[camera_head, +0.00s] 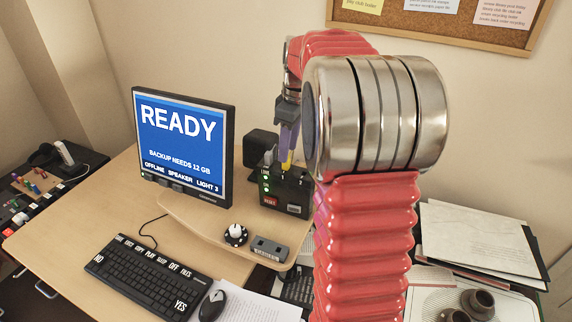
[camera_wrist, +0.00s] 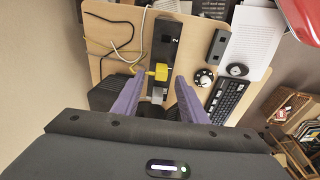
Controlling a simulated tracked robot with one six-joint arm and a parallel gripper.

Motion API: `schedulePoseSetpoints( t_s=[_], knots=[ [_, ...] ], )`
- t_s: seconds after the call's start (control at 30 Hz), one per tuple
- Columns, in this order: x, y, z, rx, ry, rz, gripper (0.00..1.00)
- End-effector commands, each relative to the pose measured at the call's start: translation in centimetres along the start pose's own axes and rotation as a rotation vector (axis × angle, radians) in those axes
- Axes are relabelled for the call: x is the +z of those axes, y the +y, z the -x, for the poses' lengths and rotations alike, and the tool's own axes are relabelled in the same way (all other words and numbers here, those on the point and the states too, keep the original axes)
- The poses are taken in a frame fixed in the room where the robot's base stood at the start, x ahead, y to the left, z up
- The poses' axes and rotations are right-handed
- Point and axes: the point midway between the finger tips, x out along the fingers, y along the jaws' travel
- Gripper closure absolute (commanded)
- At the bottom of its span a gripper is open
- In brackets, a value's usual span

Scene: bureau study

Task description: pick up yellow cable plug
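The yellow cable plug (camera_wrist: 160,72) shows between and just past the fingertips in the wrist view, at the black box (camera_wrist: 166,42), with a yellow cable running off left. In the head view only a small yellow part of the plug (camera_head: 287,162) shows above the black box (camera_head: 290,196), below the fingers. My gripper (camera_wrist: 160,80) is open, with its two purple fingers on either side of the plug and gaps visible on both sides. It also shows in the head view (camera_head: 287,150). Whether a finger touches the plug cannot be told.
A monitor (camera_head: 183,140) stands left of the black box, and a dark speaker (camera_head: 259,148) behind it. A round knob (camera_head: 236,235) and a grey socketed block (camera_head: 269,248) sit in front. A keyboard (camera_head: 148,277) lies farther forward. Loose cables (camera_wrist: 118,45) lie left in the wrist view.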

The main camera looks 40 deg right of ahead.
Motion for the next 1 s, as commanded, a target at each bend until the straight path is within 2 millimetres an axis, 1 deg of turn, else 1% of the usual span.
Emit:
schedulePoseSetpoints(
  t_s=[0.2, 0.33, 0.47, 0.93, 1.0],
  knots=[
    [0.0, -0.3, -2.9, -0.003, -0.002, 0.0, 0.61],
    [0.0, -0.3, -4.2, -0.002, -0.001, 0.0, 0.61],
    [-0.1, -0.2, -4.6, 0.001, 0.0, 0.0, 0.61],
    [0.0, -0.2, -4.5, 0.001, 0.0, 0.0, 0.61],
    [0.0, -0.2, -4.5, 0.001, 0.0, 0.0, 0.66]
  ],
)
